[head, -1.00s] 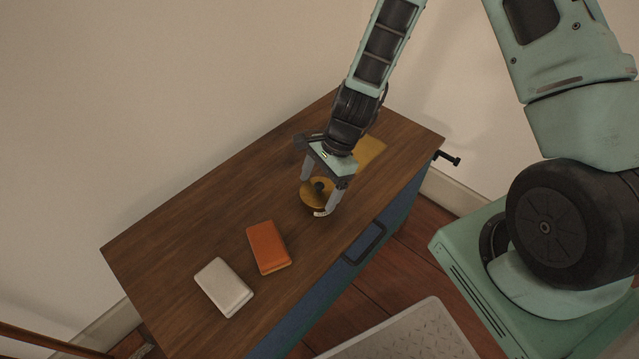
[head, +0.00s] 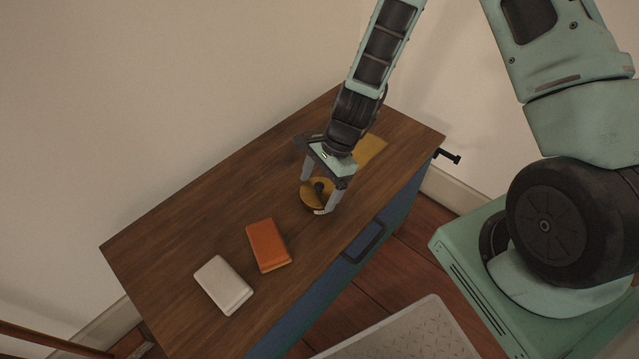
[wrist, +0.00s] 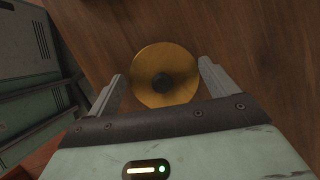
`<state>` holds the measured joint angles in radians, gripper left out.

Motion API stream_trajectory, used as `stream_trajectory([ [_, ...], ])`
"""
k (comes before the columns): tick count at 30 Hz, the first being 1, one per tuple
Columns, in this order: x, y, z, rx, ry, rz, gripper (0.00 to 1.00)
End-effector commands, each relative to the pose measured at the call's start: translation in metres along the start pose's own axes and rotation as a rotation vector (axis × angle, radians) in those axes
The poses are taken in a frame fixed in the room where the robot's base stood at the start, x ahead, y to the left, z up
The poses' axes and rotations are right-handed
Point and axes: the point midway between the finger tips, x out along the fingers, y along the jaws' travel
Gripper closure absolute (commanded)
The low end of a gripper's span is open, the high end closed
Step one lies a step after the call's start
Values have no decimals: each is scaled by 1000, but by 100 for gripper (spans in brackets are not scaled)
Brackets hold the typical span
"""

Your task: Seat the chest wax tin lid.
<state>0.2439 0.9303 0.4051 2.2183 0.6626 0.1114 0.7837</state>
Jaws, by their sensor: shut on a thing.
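The wax tin lid (head: 312,201) is a round gold disc with a dark central knob. My gripper (head: 320,196) is shut on it, with one finger on each side of its rim. The wrist view shows the lid (wrist: 150,83) face-on between the fingers. In the head view a small pale banded edge (head: 320,212) shows just under the lid's near side, perhaps the tin. The lid hides the rest, and I cannot tell whether the lid is seated.
The wooden top of the blue chest (head: 190,237) holds an orange block-like case (head: 268,245) and a whitish one (head: 223,285), both left of my gripper. A flat yellow patch (head: 370,149) lies behind it. A dark handle (head: 364,242) sticks out from the chest front.

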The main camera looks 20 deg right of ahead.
Motion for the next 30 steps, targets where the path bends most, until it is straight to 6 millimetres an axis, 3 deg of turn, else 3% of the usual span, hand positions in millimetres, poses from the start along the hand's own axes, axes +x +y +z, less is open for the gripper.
stream_trajectory([
  [12,1,0,-1,0,0,0,37],
  [13,1,0,-1,0,0,0,12],
  [15,1,0,0,0,0,0,0],
  [30,-12,0,5,0,0,0,0],
])
